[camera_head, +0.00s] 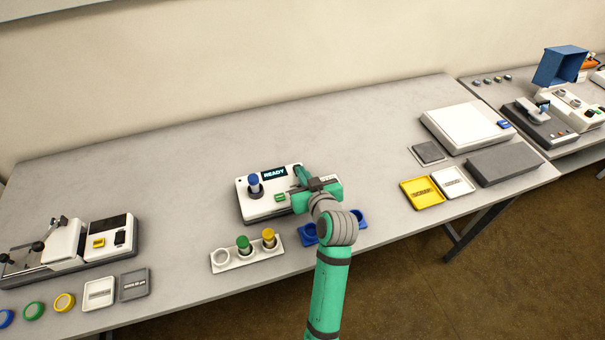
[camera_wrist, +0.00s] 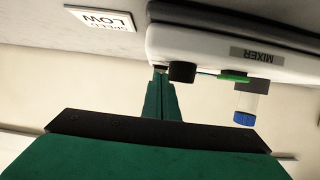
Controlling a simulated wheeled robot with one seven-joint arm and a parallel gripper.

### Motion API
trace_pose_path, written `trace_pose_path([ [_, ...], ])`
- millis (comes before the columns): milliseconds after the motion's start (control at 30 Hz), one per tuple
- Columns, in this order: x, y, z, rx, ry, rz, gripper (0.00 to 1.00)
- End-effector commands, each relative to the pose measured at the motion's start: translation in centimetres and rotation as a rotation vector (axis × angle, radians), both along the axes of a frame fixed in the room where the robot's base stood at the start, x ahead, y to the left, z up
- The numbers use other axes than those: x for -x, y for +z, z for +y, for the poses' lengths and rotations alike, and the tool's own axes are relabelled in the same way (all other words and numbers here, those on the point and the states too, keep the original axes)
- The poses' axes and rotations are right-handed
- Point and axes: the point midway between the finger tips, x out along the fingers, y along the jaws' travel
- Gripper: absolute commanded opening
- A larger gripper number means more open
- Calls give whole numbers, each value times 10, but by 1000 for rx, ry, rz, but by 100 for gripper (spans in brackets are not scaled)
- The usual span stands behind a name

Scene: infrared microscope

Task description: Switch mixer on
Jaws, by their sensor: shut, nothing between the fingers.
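The mixer (camera_head: 254,209) is a white box with a dark base on the table, and its screen (camera_head: 274,173) reads READY. A blue-capped vial (camera_head: 254,184) stands upright in its left part. A green button (camera_head: 280,197) sits on its front. In the wrist view, which is upside down, the MIXER label (camera_wrist: 257,55), the green button (camera_wrist: 233,77), a black knob (camera_wrist: 182,72) and the blue-capped vial (camera_wrist: 245,105) show. My gripper (camera_head: 300,171) is shut and empty over the mixer's right part. In the wrist view its fingertips (camera_wrist: 161,73) are beside the black knob; contact is unclear.
A white rack (camera_head: 233,264) with green- and yellow-capped vials stands in front of the mixer. Blue holders (camera_head: 309,236) are partly hidden by my arm. A SPEED LOW plate (camera_wrist: 103,18) shows in the wrist view. Yellow (camera_head: 408,200) and white trays lie right. The table behind is clear.

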Motion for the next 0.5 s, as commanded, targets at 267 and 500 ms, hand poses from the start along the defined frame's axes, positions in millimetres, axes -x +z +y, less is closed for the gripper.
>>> trace_pose_path([
  [267, 0, 12, 0, 0, -1, -1, 0],
  [500, 0, 14, 0, 0, -1, -1, 0],
])
